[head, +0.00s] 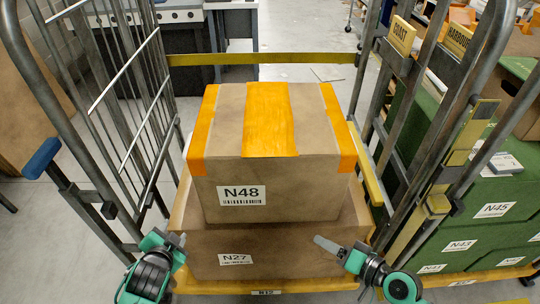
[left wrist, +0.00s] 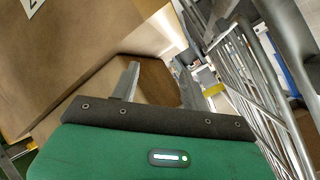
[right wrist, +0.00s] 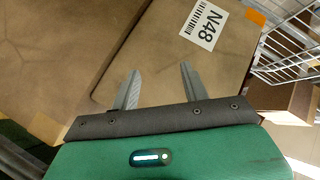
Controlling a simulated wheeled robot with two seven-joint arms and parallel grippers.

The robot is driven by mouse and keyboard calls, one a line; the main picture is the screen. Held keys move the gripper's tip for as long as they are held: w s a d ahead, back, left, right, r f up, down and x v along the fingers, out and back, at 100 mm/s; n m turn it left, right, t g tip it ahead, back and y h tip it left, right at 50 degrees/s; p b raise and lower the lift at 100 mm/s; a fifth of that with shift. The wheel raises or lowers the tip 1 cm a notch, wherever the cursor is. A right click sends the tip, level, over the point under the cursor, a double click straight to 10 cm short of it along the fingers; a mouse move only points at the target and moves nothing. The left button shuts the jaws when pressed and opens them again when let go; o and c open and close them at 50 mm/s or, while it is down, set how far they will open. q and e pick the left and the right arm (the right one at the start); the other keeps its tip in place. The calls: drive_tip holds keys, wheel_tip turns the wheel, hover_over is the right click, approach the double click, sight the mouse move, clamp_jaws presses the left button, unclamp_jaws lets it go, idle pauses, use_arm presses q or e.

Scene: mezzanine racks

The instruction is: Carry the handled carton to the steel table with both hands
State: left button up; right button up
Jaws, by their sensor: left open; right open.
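A brown carton labelled N48 (head: 272,190), with orange tape over its top and corners, sits on a wider carton labelled N27 (head: 290,250) inside a roll cage. I see no clear handle on either. The N48 label side also shows in the right wrist view (right wrist: 165,50). My left gripper (head: 180,239) is open and empty at the left of the lower carton. My right gripper (head: 322,243) is open in front of the lower carton's right part; its fingers (right wrist: 158,85) point at the cardboard. I cannot tell whether they touch. No steel table is clearly identifiable.
Cage side frames (head: 125,120) stand left and right, with a yellow bar (head: 262,59) behind. Green crates (head: 480,215) labelled N43 and N45 stand at right. Grey cabinets (head: 160,35) are at the back left. Grey floor lies open behind the cage.

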use_arm(q)
drive_tip(key=w+r+m+t+h, duration=0.3)
drive_tip(key=w+r+m+t, duration=0.3)
drive_tip(key=w+r+m, duration=0.2)
drive_tip(key=shift+w+a+r+m, duration=0.15)
drive_tip(key=shift+w+a+m, duration=0.25)
drive_tip(key=shift+w, duration=0.65)
use_arm(e)
drive_tip(key=w+d+r+m+t+h, duration=0.2)
drive_tip(key=w+d+m+t, duration=0.1)
drive_tip(key=w+d+m, duration=0.4)
drive_tip(key=w+d+r+m+t+h, duration=0.2)
drive_tip(key=w+d+m+t+h, duration=0.1)
drive_tip(key=w+d+m, duration=0.4)
drive_tip(key=shift+d+r+m+t+h, duration=0.35)
drive_tip(key=shift+m+t, duration=0.15)
drive_tip(key=shift+t, duration=0.3)
use_arm(q)
drive_tip(key=w, duration=0.4)
drive_tip(key=w+d, duration=0.1)
drive_tip(key=w, duration=0.8)
drive_tip(key=shift+w+d+r, duration=0.2)
drive_tip(key=shift+w+r, duration=0.05)
drive_tip(key=shift+w, duration=0.15)
use_arm(e)
drive_tip(key=x, duration=1.3)
drive_tip(key=shift+w+a+r, duration=0.15)
drive_tip(key=shift+w+a, duration=0.05)
drive_tip(key=shift+w, duration=0.15)
